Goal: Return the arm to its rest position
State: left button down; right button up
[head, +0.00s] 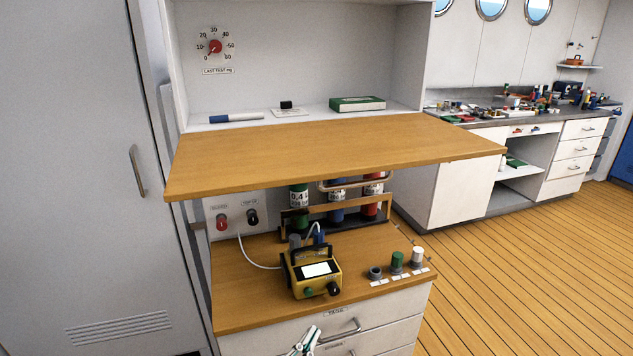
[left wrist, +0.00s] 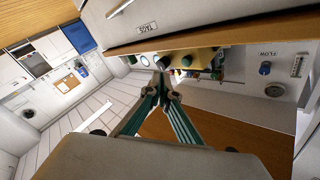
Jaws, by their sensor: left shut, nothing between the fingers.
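My left gripper (head: 303,343) shows at the bottom edge of the head view, in front of the drawer labelled TAGS (head: 345,327) and below the counter's front edge. In the left wrist view its two fingers (left wrist: 161,82) meet at the tips, shut with nothing between them. Most of the left arm is outside the head view. My right gripper is in neither view.
A wooden shelf (head: 330,150) overhangs the lower counter (head: 240,295). On the counter stand a yellow device (head: 312,272) with a white hose and several small knobs or caps (head: 397,262). A tall grey locker (head: 80,180) stands left. Open plank floor (head: 520,250) lies right.

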pick_arm(q)
jog(key=s+a+f+n+g+y, duration=0.5)
jog(key=s+a+f+n+g, duration=0.1)
jog(key=s+a+f, duration=1)
jog(key=s+a+n, duration=0.1)
jog(key=s+a, duration=0.1)
jog(key=s, duration=0.2)
jog(key=shift+a+n, duration=0.25)
jog(key=shift+n, duration=0.05)
